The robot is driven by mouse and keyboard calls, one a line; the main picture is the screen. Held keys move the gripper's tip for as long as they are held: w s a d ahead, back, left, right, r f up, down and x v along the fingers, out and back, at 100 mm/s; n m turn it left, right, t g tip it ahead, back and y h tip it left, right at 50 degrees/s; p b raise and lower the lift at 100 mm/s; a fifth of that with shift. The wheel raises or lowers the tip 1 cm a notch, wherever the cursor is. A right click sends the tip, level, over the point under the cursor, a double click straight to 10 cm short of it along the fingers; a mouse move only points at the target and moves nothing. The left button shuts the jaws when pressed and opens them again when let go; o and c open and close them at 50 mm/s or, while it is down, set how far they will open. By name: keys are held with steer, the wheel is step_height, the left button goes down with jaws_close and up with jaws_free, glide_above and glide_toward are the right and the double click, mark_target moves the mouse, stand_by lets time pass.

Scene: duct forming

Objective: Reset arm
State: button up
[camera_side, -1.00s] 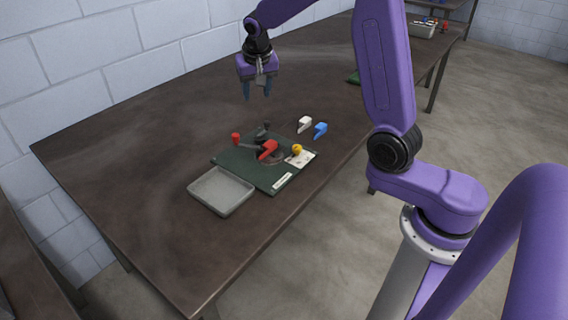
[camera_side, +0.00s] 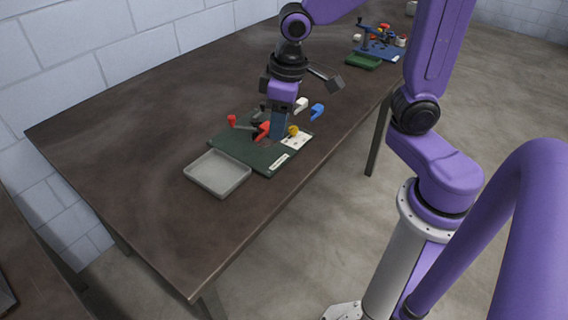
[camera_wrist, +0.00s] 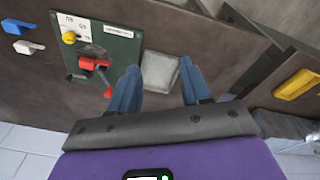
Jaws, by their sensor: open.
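The green duct-forming board (camera_side: 258,162) lies on the brown table. It carries a red lever (camera_side: 262,131), a red knob (camera_side: 231,120), a yellow knob (camera_side: 293,130) and a white label plate (camera_side: 298,140). The red lever (camera_wrist: 94,64) shows there to the left of the fingers, and the yellow knob (camera_wrist: 69,38) farther left.
A grey tray (camera_side: 218,173) sits at the board's front left. A white piece (camera_side: 301,104) and a blue piece (camera_side: 317,112) lie behind the board. Another fixture with a green base (camera_side: 363,62) stands at the far end. The table's left side is clear.

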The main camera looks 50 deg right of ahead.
steer(key=s+d+f+n+g, duration=0.1)
steer(key=s+n, duration=0.6)
steer(key=s, duration=1)
steer(key=shift+d+g, duration=0.3)
steer(key=shift+d, duration=0.4)
